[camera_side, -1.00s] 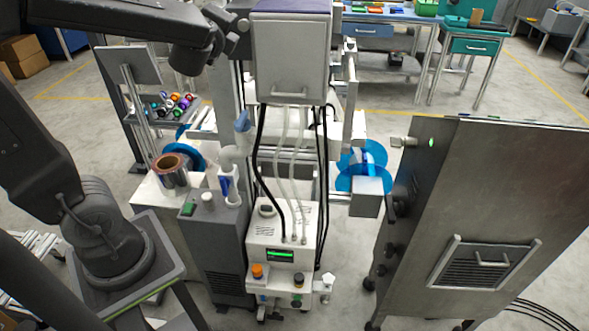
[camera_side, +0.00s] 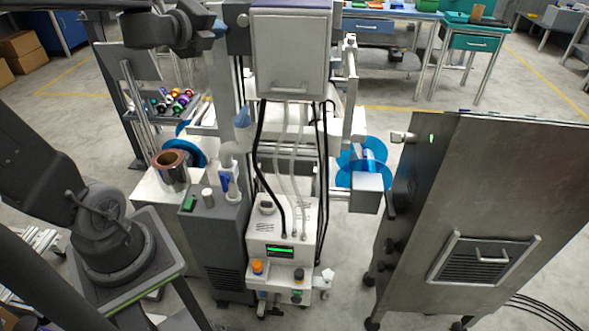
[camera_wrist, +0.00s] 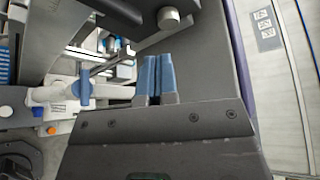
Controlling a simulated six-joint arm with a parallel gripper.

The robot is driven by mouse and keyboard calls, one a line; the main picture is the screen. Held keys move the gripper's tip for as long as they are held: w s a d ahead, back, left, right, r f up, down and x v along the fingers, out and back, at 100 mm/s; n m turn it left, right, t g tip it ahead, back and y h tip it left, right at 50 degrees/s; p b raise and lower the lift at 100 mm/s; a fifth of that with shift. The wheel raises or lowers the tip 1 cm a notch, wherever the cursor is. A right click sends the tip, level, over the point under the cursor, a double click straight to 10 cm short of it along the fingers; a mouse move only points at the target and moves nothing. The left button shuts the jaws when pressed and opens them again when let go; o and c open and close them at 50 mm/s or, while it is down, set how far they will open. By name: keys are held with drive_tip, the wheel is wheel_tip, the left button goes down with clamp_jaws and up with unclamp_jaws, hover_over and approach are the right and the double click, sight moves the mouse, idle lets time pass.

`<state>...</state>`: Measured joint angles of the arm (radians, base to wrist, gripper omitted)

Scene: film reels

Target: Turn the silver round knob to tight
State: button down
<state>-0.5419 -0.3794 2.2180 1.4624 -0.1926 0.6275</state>
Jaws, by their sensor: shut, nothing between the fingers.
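A silver round knob (camera_side: 243,19) sits on the left side of the raised grey cabinet in the side view. In the wrist view a silver round knob (camera_wrist: 168,18) is just beyond the blue fingertips, at the top. My gripper (camera_side: 219,27) is left of the cabinet, with its blue fingers toward the knob. In the wrist view my gripper (camera_wrist: 158,58) is shut, its two fingers close together with nothing held. A gap seems to lie between fingertips and knob. No tight mark on the knob can be read.
The grey cabinet (camera_side: 290,55) stands above a white unit (camera_side: 285,225) with hanging black and clear hoses. A tall metal cabinet (camera_side: 500,180) stands at right. Open air lies left of the knob.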

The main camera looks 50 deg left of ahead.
sight(240, 8)
drive_tip(key=shift+w+a, duration=2.35)
drive_tip(key=shift+a, duration=0.05)
drive_tip(key=shift+w+r, duration=0.1)
drive_tip(key=shift+r, duration=0.15)
drive_tip(key=shift+w+d+r, duration=0.15)
drive_tip(key=shift+d+r, duration=0.15)
drive_tip(key=shift+r, duration=0.3)
drive_tip(key=shift+w+d+r, duration=0.25)
drive_tip(key=shift+d+r, duration=0.05)
drive_tip(key=shift+r, duration=0.15)
